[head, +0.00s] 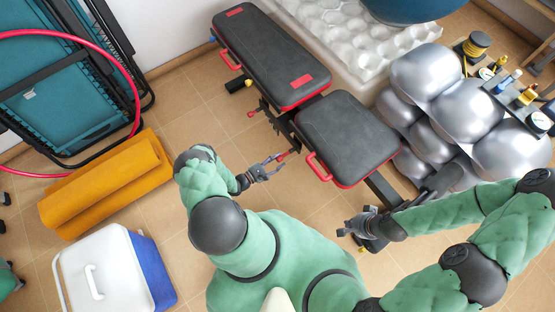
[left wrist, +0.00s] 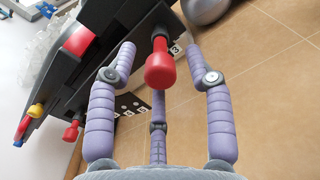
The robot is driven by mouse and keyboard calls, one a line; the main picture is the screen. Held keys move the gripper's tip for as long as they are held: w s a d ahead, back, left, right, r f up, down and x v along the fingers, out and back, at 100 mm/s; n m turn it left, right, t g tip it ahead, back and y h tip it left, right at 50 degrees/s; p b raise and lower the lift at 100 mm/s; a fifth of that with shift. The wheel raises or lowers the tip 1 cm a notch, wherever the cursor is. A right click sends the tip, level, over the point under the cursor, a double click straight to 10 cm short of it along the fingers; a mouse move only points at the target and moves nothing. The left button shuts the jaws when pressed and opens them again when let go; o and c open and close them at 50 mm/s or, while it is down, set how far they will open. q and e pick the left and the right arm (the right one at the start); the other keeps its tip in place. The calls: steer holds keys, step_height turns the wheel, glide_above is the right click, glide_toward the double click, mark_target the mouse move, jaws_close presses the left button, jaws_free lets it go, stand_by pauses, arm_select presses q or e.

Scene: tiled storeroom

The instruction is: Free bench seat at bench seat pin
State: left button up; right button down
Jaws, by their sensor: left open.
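The bench has a long black back pad (head: 268,52) and a shorter black seat (head: 347,138) with red trim, on a dark frame. A red-knobbed pin (head: 284,155) sticks out from the frame beside the seat's left end. In the left wrist view the red knob (left wrist: 160,70) points toward the camera, between the spread purple fingers, with no clear contact. My left gripper (head: 277,163) is open beside the knob. My right gripper (head: 352,230) is low by the frame's foot at the seat's lower end; its fingers are too small and dark to judge.
Silver balls (head: 470,110) crowd the right of the bench. An orange rolled mat (head: 105,185) and a white-lidded blue cooler (head: 105,270) lie at left. Two more red knobs show on the frame, one of them low in the left wrist view (left wrist: 72,132). Tiled floor (head: 195,115) is clear left of the bench.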

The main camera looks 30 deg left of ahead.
arm_select(q)
steer(key=v, duration=1.1)
steer(key=shift+s, duration=0.2)
steer(key=shift+a+f, duration=0.1)
steer(key=s+d+r+m+g+h+p, duration=0.2)
steer(key=d+r+m+g+h, duration=0.15)
steer(key=d+m+g, duration=0.5)
steer(key=s+d+r+m+g+h+p, duration=0.15)
steer(key=d+r+m+g, duration=0.35)
steer(key=d+g, duration=0.5)
steer(key=d+r+m+t+y+p, duration=0.1)
steer(key=r+m+y, duration=0.3)
steer(key=r, duration=0.5)
steer(key=d+r+m+t+y+p, duration=0.1)
steer(key=d+r+m+y+p, duration=0.2)
steer(key=r+m, duration=0.5)
steer(key=shift+w+d+r+m+y, duration=0.25)
steer(key=shift+d+r+m+y, duration=0.15)
steer(key=shift+d+r, duration=0.3)
steer(key=shift+o, duration=0.4)
steer(key=shift+w, duration=0.1)
